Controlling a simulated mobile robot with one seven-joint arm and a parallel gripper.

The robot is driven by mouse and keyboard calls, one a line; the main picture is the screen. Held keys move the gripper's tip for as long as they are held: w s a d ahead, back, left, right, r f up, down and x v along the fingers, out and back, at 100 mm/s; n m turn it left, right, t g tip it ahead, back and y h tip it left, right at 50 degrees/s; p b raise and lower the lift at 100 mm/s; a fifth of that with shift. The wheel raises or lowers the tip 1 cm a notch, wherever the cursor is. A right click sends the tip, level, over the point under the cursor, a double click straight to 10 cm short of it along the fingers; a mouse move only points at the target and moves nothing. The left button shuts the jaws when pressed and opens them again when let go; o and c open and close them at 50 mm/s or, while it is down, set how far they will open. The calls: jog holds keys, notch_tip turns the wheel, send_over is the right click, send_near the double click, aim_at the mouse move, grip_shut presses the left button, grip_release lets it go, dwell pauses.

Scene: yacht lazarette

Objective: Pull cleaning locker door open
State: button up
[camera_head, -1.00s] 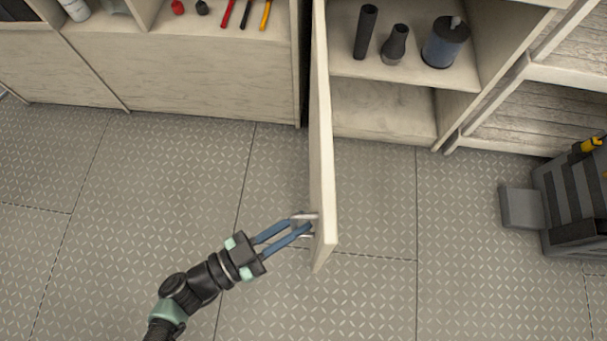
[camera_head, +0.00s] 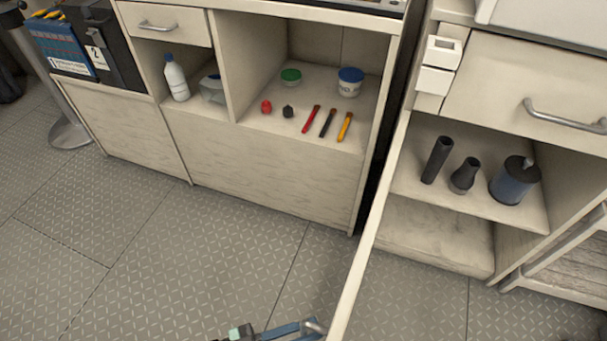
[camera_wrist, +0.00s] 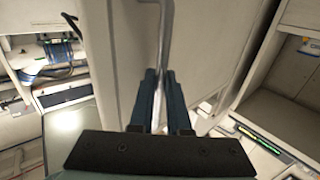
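The cleaning locker door (camera_head: 366,250) stands swung wide open, seen nearly edge-on in the head view. In the wrist view its pale panel (camera_wrist: 215,45) fills the middle. Its metal bar handle (camera_wrist: 167,30) runs down between my gripper's fingers. My gripper (camera_wrist: 160,75) has its two blue fingers close together on either side of the bar, apparently closed on it. In the head view my gripper (camera_head: 308,328) is at the bottom edge, against the door's left face, partly cut off. The open locker shows a shelf (camera_head: 415,190) inside.
Two dark tube-like parts (camera_head: 437,160) and a blue-black canister (camera_head: 515,182) stand on the locker shelf. A drawer with a handle (camera_head: 565,115) is above. Left of the door, an open cabinet (camera_head: 280,165) holds brushes and tubs. The floor in front (camera_head: 190,270) is clear.

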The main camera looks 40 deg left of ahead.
jog(key=o, duration=0.4)
jog(key=v, duration=1.3)
jog(key=shift+p, duration=0.35)
